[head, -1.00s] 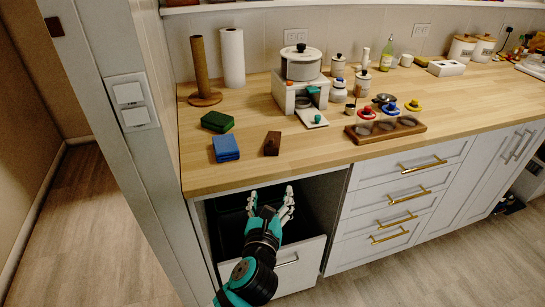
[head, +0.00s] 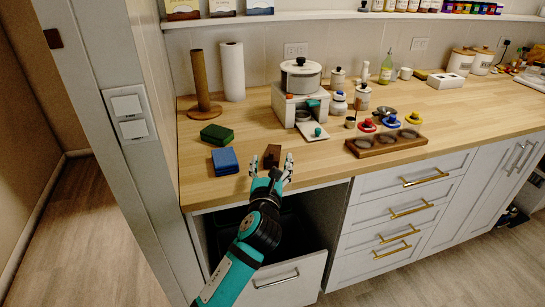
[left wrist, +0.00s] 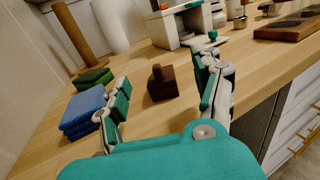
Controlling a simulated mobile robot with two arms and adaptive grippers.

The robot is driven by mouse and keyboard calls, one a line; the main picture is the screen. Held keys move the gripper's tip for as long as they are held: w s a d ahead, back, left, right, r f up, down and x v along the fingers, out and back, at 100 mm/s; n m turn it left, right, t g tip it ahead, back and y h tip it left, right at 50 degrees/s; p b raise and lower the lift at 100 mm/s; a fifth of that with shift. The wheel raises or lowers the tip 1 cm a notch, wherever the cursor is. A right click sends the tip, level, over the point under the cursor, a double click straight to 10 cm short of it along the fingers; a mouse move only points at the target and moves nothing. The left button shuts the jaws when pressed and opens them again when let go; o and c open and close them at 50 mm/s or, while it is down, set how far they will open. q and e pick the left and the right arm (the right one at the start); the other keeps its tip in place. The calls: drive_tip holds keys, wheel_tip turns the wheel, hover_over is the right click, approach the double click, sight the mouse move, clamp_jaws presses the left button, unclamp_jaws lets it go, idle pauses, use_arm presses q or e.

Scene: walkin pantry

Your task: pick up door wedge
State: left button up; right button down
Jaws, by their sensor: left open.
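The door wedge is a small dark brown block (head: 272,156) on the wooden counter near its front edge, right of the blue sponge stack. My left gripper (head: 271,167) is at the front edge of the counter, just in front of the wedge, with its fingers pointing toward it. In the left wrist view the wedge (left wrist: 162,83) stands ahead, between the two spread fingers, and neither finger appears to touch it. The left gripper (left wrist: 163,90) is open and empty. My right gripper is not in view.
Blue cloths or sponges (head: 225,161) lie close to the left finger, with a green block (head: 217,134) behind. A white toy stove (head: 298,105) and a wooden tray (head: 385,143) stand to the right. An open drawer (head: 285,279) is below the counter.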

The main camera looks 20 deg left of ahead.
sight(271, 155)
use_arm(q)
drive_tip(key=w, duration=0.1)
drive_tip(key=w+a, duration=0.1)
drive_tip(key=w, duration=0.2)
drive_tip(key=shift+w+a+f, duration=0.3)
clamp_jaws()
